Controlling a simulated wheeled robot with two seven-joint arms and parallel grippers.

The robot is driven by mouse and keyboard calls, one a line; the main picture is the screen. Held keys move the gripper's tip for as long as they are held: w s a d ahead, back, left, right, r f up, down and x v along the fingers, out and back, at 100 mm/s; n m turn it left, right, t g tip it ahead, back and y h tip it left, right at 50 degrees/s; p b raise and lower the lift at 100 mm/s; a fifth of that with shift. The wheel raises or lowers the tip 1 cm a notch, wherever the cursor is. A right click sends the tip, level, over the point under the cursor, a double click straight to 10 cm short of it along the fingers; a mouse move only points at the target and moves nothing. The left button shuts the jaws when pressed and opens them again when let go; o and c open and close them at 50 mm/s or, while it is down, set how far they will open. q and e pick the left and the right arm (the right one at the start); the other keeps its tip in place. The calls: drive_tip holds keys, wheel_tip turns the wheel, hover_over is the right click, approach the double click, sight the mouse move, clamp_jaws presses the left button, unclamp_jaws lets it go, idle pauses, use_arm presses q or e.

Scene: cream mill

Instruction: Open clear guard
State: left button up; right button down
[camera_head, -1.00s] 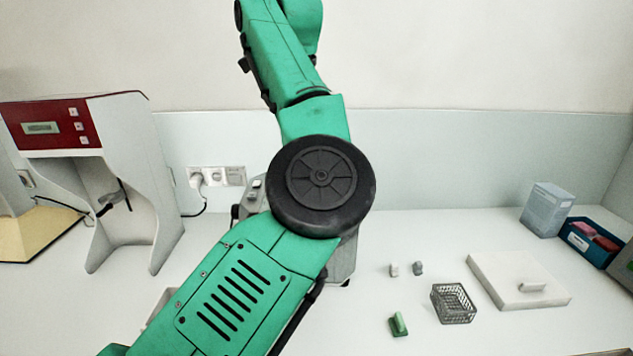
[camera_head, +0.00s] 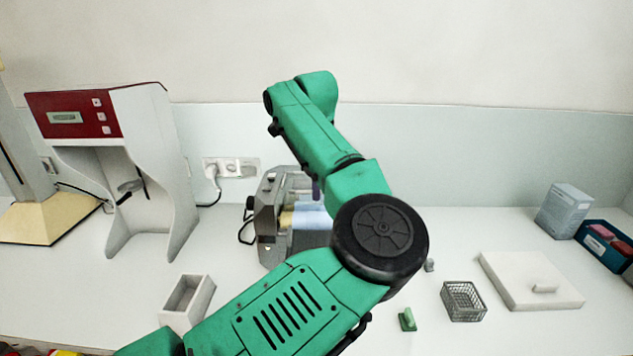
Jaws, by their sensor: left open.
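The mill (camera_head: 268,222) is a grey benchtop machine with rollers, standing at the back of the counter in the middle of the view. A pale bluish, see-through panel (camera_head: 310,218), perhaps the clear guard, shows over its front. A small purple upright part (camera_head: 316,190) shows above it; I cannot tell what it is. My green left arm crosses in front and covers the mill's right side. My left gripper is hidden behind this arm, so I cannot see whether it touches the guard. My right gripper is out of view.
A red-and-white machine (camera_head: 150,110) stands at the left. An open white box (camera_head: 206,296) stands in front of it. At the right are a green block (camera_head: 407,319), a wire basket (camera_head: 481,303), a white board (camera_head: 505,270), a carton (camera_head: 563,208) and a blue bin (camera_head: 590,258).

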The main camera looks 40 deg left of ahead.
use_arm(q)
drive_tip(key=shift+d, duration=0.1)
clamp_jaws()
idle(1.2)
